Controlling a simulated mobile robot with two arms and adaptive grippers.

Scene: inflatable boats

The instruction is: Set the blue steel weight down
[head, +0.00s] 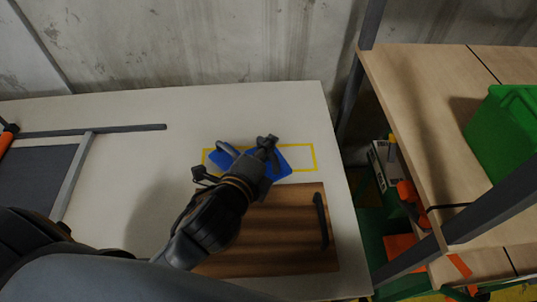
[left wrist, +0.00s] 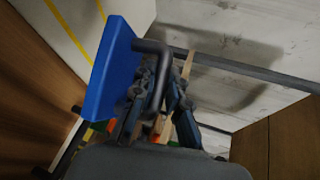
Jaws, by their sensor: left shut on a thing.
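The blue steel weight (head: 292,163) is a flat blue block with a grey bar handle, over the far part of the white table (head: 100,110). It overlaps a yellow outlined rectangle (head: 314,158) there. My left gripper (head: 266,150) reaches over it and hides its middle. In the left wrist view the fingers (left wrist: 160,90) are shut on the grey handle (left wrist: 151,46) of the blue block (left wrist: 106,65). I cannot tell whether the block's underside touches the table. My right gripper is not in view.
A brown wooden board (head: 285,240) with a dark handle (head: 321,220) lies just nearer than the rectangle. A grey frame (head: 75,175) lies at the left. A wooden shelf (head: 425,100) with a green crate (head: 505,125) stands at the right.

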